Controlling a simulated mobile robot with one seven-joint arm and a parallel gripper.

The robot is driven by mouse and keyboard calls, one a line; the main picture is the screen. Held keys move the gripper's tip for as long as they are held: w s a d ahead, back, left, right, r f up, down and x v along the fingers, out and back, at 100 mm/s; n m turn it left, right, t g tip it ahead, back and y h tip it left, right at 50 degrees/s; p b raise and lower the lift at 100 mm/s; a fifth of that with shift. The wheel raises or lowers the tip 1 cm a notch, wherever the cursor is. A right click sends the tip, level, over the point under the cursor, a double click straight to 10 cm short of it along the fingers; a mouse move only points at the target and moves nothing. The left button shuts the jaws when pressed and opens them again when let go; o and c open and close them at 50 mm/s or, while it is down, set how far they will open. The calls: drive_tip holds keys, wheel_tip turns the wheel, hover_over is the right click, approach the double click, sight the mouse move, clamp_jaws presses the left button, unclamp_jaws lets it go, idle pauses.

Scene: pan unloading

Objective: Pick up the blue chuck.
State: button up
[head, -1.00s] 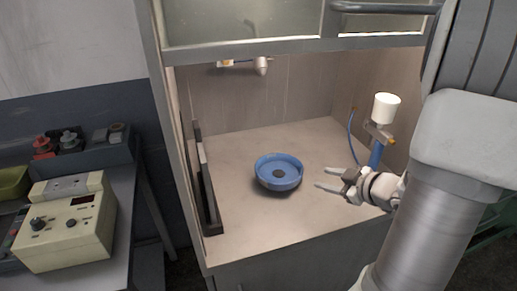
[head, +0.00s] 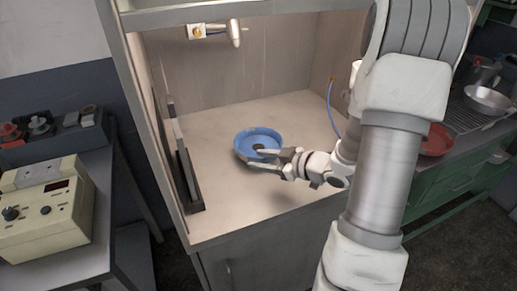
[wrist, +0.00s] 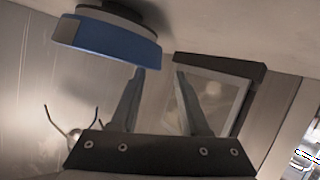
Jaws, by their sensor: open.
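A dark upright rail (head: 182,160) stands along the cabinet's left side. A nozzle (head: 234,33) hangs from the back wall. A cream control box (head: 45,210) is on the left table. A red bowl (head: 436,140) and a metal pan (head: 487,99) are at the right. Bench around the chuck is clear.

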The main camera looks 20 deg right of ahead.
sight(247, 157)
drive_tip(key=x, duration=0.5)
drive_tip(key=shift+w+a, duration=0.1)
drive_tip(key=shift+w, duration=0.25)
clamp_jaws()
idle(1.2)
